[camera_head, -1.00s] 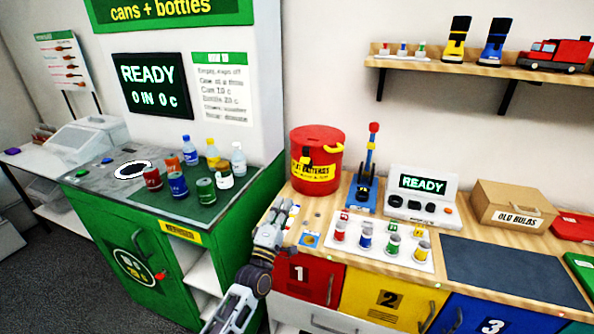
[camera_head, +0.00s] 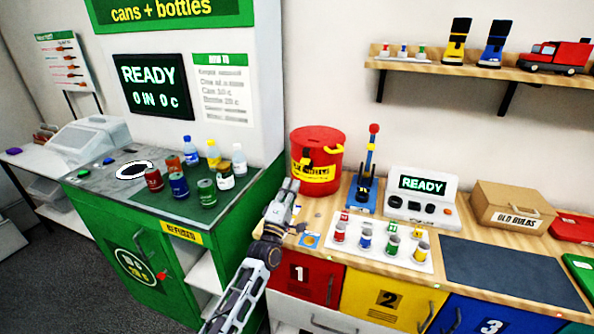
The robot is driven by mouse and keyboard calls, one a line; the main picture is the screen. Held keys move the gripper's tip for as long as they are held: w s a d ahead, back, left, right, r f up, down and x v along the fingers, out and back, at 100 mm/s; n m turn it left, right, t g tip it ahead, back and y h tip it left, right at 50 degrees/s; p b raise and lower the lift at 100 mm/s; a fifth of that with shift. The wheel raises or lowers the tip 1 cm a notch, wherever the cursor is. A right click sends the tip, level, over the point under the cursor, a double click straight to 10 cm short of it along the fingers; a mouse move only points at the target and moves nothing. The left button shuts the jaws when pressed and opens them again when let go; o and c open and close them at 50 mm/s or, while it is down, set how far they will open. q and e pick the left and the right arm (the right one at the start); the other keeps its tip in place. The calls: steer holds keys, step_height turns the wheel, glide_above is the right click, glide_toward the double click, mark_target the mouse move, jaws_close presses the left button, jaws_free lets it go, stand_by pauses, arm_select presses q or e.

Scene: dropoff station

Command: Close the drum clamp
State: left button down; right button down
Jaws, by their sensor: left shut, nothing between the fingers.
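The red battery drum (camera_head: 318,178) stands at the left end of the wooden counter, with a yellow label band and a red lid. My left gripper (camera_head: 290,186) is shut and empty. Its fingertips are at the drum's lower left front, below the clamp, and appear close to the drum wall; contact is unclear. My right gripper is out of view.
A blue stand with a red-knobbed lever (camera_head: 367,170) is right of the drum. A READY console (camera_head: 421,196) and OLD BULBS box (camera_head: 512,205) stand farther right. The green can machine (camera_head: 222,223) is on the left.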

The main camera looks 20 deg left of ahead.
mark_target(306, 160)
arm_select(q)
steer(key=p+x, duration=0.1)
steer(key=x, duration=0.5)
steer(key=shift+w+r, duration=0.2)
steer(key=shift+w, duration=0.1)
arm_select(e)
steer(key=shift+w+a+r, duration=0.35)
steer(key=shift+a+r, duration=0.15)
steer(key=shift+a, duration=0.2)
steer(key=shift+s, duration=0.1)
